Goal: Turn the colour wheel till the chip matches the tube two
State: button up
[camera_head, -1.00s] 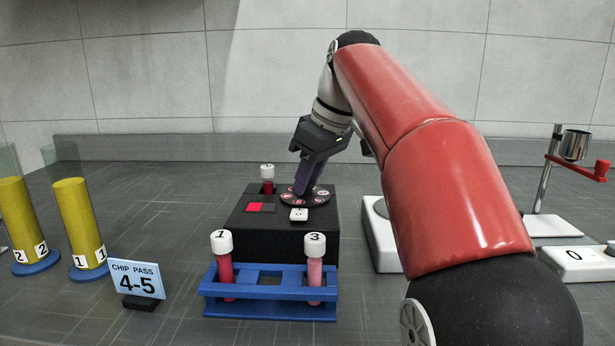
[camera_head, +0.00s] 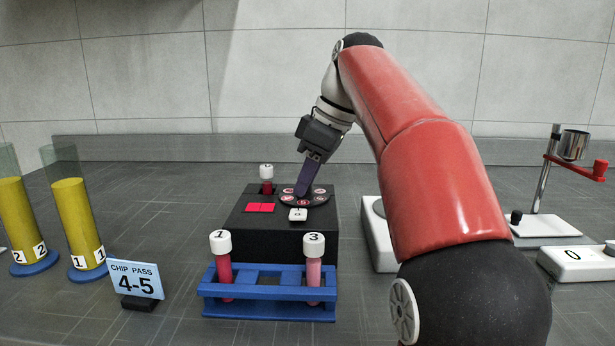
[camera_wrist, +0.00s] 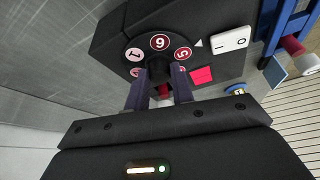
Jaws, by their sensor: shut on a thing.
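The colour wheel (camera_head: 322,200) is a dark disc with numbered red spots on top of a black box (camera_head: 285,238). It also shows in the wrist view (camera_wrist: 128,67), where the 5 is closest to a white pointer mark (camera_wrist: 198,43). My gripper (camera_head: 302,192) is shut on the wheel's dark central knob (camera_wrist: 158,68), fingers on either side. The colour window (camera_head: 260,208) shows two red halves that look nearly alike. A white-capped red tube (camera_head: 267,184) stands in the box's back left; its cap number is unreadable.
A blue rack (camera_head: 270,308) in front holds tubes 1 (camera_head: 224,270) and 3 (camera_head: 314,275), with an empty middle. A card reading CHIP PASS 4-5 (camera_head: 136,280) stands left. Yellow cylinders (camera_head: 78,225) are farther left.

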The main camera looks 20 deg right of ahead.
aim_at(324, 200)
jog(key=o, duration=1)
jog(key=shift+d+r, duration=0.2)
jog(key=shift+r, duration=0.25)
jog(key=v, duration=0.4)
jog(key=shift+s+d, duration=0.3)
jog(key=shift+d, duration=0.15)
jog(key=shift+s+d, duration=1)
jog(key=shift+d, duration=0.5)
jog(key=shift+s+d, duration=1)
jog(key=shift+d, duration=0.5)
jog(key=shift+s+d, duration=1)
jog(key=shift+d, duration=0.5)
jog(key=shift+s, duration=0.1)
